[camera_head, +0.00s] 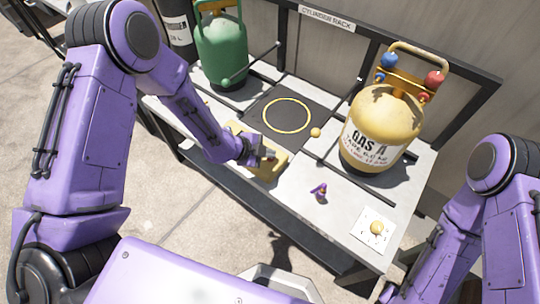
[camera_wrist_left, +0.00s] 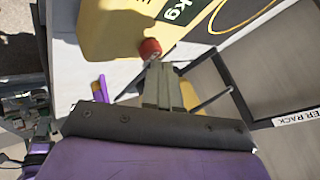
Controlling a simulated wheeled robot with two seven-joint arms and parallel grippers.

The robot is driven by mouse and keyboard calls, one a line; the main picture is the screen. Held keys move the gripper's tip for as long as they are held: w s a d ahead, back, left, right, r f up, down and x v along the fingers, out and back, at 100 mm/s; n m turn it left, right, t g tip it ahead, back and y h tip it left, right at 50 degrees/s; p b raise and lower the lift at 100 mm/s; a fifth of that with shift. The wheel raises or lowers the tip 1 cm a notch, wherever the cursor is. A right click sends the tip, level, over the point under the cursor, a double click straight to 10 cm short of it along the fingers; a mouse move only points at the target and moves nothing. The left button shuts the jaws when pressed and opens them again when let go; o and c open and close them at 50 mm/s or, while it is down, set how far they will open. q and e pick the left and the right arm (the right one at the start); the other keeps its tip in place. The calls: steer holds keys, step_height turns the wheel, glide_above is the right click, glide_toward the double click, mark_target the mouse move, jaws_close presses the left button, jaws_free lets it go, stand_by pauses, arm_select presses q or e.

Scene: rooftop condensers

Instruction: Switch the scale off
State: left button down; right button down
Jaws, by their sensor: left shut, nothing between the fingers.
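The scale has a yellow housing (camera_head: 270,174) at the front of the bench and a dark plate (camera_head: 262,110) with a yellow ring behind it. Nothing stands on the plate. The yellow housing also shows in the left wrist view (camera_wrist_left: 108,32), with a dark "kg" panel and a red button (camera_wrist_left: 150,47). My left gripper (camera_head: 266,157) is over the housing with its fingers shut and empty. In the left wrist view the fingertips (camera_wrist_left: 158,66) are close to the red button; I cannot tell whether they touch it. My right gripper is out of view; only its arm shows.
A yellow "GAS A" cylinder (camera_head: 378,130) stands right of the plate, a green cylinder (camera_head: 221,50) left of it. A small purple item (camera_head: 320,192) and a white plate with a yellow knob (camera_head: 376,228) are at the bench's front right. A dark rack rail runs behind.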

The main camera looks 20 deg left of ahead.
arm_select(q)
steer(key=shift+f, duration=0.2)
steer(key=shift+r, duration=0.15)
steer(key=shift+r+p, duration=0.85)
steer(key=shift+r, duration=0.05)
step_height(320, 180, up, 5)
steer(key=p, duration=0.4)
steer(key=shift+p, duration=0.3)
stand_by(0.5)
